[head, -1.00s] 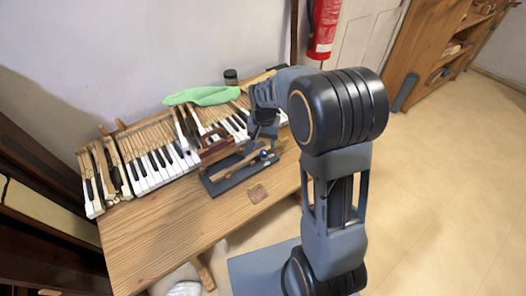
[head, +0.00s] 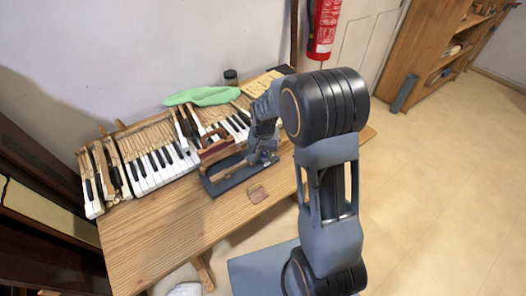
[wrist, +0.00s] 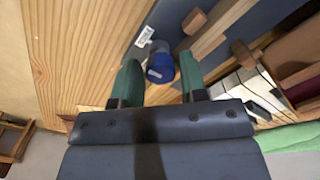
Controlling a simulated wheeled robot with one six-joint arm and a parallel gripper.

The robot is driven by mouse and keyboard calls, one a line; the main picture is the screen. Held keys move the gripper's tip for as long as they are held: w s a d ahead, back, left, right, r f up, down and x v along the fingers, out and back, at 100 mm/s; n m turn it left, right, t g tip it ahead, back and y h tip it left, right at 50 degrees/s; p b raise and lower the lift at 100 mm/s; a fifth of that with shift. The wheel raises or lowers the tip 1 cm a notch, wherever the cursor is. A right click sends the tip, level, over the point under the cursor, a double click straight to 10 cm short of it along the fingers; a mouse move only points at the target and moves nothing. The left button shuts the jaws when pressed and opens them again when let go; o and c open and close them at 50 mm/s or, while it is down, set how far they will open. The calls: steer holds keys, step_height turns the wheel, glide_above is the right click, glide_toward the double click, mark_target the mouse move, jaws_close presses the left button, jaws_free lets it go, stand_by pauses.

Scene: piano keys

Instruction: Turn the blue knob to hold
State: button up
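The blue knob (wrist: 160,68) sits on a dark board (wrist: 155,14) in the wrist view. A small white label (wrist: 144,37) is beside it, its print too small to read. My gripper (wrist: 159,62) is open, with one green fingertip on each side of the knob. Narrow gaps seem to show between the fingers and the knob, so I see no clear grip. In the head view my gripper (head: 263,146) is low over the right end of the dark board (head: 225,181), and the knob is mostly hidden there.
The board lies on a wooden table (head: 170,240). Piano keys (head: 155,165) stand behind it, with a green cloth (head: 203,96) on top and a dark jar (head: 231,78) behind. Wooden pieces (wrist: 225,28) lie close to the knob. The table's front left is clear.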

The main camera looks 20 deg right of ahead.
steer(key=c, duration=0.6)
steer(key=shift+n, duration=0.4)
steer(key=n, duration=0.8)
steer(key=shift+n, duration=0.3)
steer(key=n, duration=0.4)
steer(key=shift+b, duration=0.3)
steer(key=shift+n, duration=2.2)
